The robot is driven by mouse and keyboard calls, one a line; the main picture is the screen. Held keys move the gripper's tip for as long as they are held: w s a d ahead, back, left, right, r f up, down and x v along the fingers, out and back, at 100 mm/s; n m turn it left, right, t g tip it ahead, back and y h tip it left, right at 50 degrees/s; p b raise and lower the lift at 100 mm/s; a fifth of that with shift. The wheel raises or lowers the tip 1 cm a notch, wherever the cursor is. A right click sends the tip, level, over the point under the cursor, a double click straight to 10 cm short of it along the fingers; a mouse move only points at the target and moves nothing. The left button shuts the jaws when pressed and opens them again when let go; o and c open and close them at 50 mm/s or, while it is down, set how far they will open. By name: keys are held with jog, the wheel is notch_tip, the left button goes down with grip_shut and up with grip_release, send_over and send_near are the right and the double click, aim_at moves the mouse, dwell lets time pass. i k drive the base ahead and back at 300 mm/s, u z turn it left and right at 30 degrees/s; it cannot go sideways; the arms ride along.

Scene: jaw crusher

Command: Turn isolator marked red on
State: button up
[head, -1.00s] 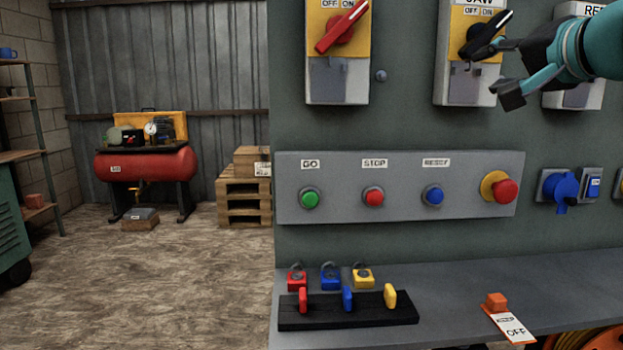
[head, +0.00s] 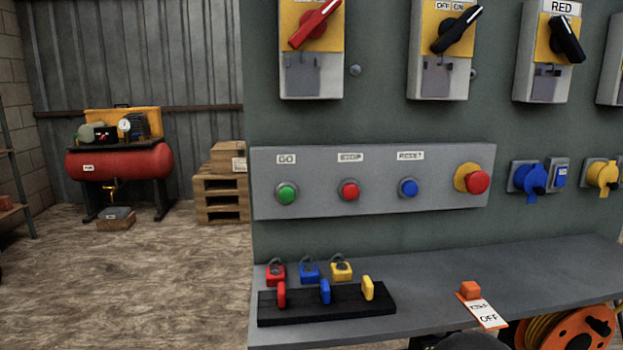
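The isolator marked RED (head: 540,85) is on the grey-green panel at the upper right in the head view. It is a grey box with a yellow plate and a white RED label. Its black handle (head: 567,38) slants from upper left to lower right, unlike the handles on the two isolators to its left. Any OFF and ON marks on it cannot be made out. My gripper is not in view.
Left of it are an isolator with a black handle (head: 457,30) and one with a red handle (head: 315,25), both slanting to upper right. Below are a button box (head: 320,205), a blue socket (head: 530,179) and a shelf (head: 430,290) holding padlocks and a tag.

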aim_at(563, 39)
jog(key=u, duration=0.05)
jog(key=k, duration=1.1)
jog(key=z, duration=1.3)
jog(key=i, duration=1.3)
jog(key=u, duration=0.4)
